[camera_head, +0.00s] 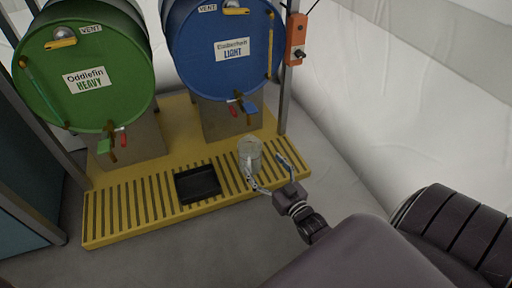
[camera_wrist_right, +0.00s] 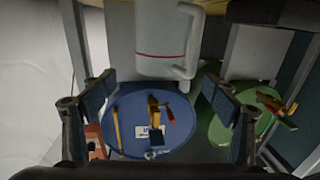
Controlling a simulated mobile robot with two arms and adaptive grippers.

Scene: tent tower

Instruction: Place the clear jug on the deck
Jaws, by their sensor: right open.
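The clear jug (camera_head: 250,152) stands upright on the slatted yellow deck (camera_head: 130,215), near its right end and in front of the blue drum. In the right wrist view the jug (camera_wrist_right: 160,40) shows as a pale body with a red line and a handle at its right. My right gripper (camera_head: 267,168) is open, its two fingers spread on the near side of the jug. In the wrist view the fingers (camera_wrist_right: 160,98) are apart with nothing gripped between them; the jug is ahead of them. My left gripper is out of view.
A black tray (camera_head: 198,184) lies on the deck left of the jug. A green drum (camera_head: 85,85) and a blue drum (camera_head: 225,70) with taps stand behind. An orange box (camera_head: 297,38) is on the post at right. Grey floor in front is clear.

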